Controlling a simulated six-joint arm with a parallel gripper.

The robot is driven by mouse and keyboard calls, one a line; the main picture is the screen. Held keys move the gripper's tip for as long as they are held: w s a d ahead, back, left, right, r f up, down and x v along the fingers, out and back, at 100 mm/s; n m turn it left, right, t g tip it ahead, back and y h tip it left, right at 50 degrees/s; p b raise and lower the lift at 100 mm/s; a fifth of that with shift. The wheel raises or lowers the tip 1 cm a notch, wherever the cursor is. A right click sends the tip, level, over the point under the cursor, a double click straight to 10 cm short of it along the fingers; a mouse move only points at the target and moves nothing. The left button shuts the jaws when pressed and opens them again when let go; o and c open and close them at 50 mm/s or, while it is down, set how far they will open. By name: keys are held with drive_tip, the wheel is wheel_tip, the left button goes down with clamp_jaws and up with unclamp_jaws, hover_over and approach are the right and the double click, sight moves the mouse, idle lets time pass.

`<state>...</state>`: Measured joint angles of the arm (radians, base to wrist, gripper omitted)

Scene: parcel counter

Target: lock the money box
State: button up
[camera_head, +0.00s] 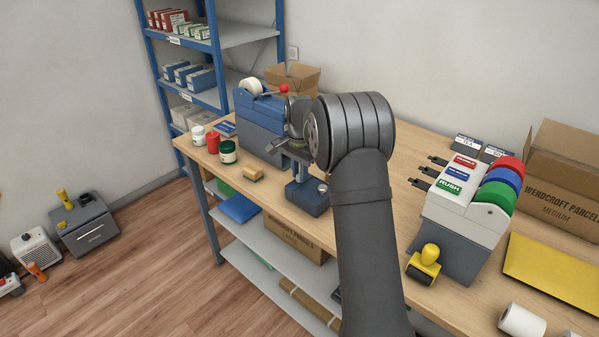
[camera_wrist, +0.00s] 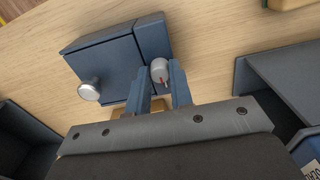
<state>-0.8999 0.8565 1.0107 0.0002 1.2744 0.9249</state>
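The money box (camera_head: 307,198) is a small dark blue box near the table's front edge, and its lid looks shut. It also shows in the wrist view (camera_wrist: 104,66), with a silver round knob (camera_wrist: 90,90) on one side. A grey lock knob (camera_wrist: 159,69) with a red mark sits at the box's edge. My gripper (camera_wrist: 161,80) has its two blue fingers on either side of the lock knob, with no clear gap between them and it. In the head view my gripper (camera_head: 301,172) points down at the box and hides the lock knob.
A blue-grey tape dispenser (camera_head: 258,125) stands behind left. Jars (camera_head: 228,152) and a tan block (camera_head: 253,174) lie to the left. A label dispenser (camera_head: 465,205) and a yellow-handled roller (camera_head: 425,262) stand at right.

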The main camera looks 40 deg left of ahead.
clamp_jaws()
drive_tip(key=n, duration=0.3)
drive_tip(key=shift+n, duration=0.3)
drive_tip(key=n, duration=0.4)
drive_tip(key=shift+n, duration=0.3)
drive_tip(key=n, duration=0.9)
drive_tip(key=shift+r, duration=0.1)
drive_tip(key=shift+n, duration=0.3)
